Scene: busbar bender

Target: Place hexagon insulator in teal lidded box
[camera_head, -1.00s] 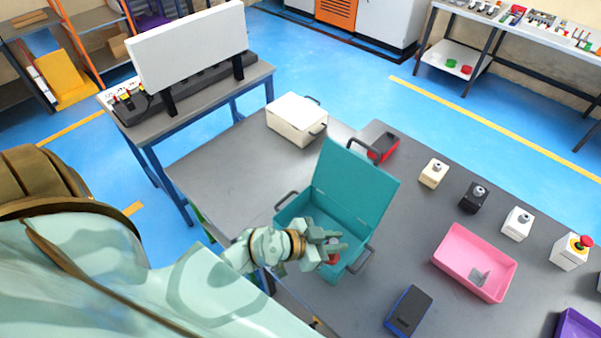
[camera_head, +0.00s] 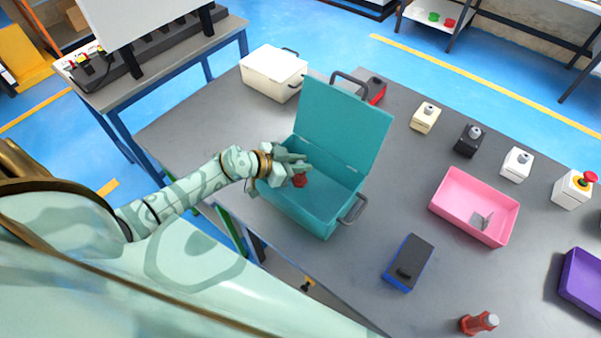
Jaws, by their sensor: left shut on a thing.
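The teal lidded box (camera_head: 314,214) stands on the grey table with its lid (camera_head: 343,127) raised at the back. My left gripper (camera_head: 300,174) is over the left part of the box's opening. My right gripper is not in view.
A white lidded box (camera_head: 273,75) stands behind. A pink tray (camera_head: 462,224), a blue-black box (camera_head: 407,263) and a red insulator-like piece (camera_head: 479,323) are to the right. Several small button boxes line the table's back right. A purple tray (camera_head: 584,283) is at the right edge.

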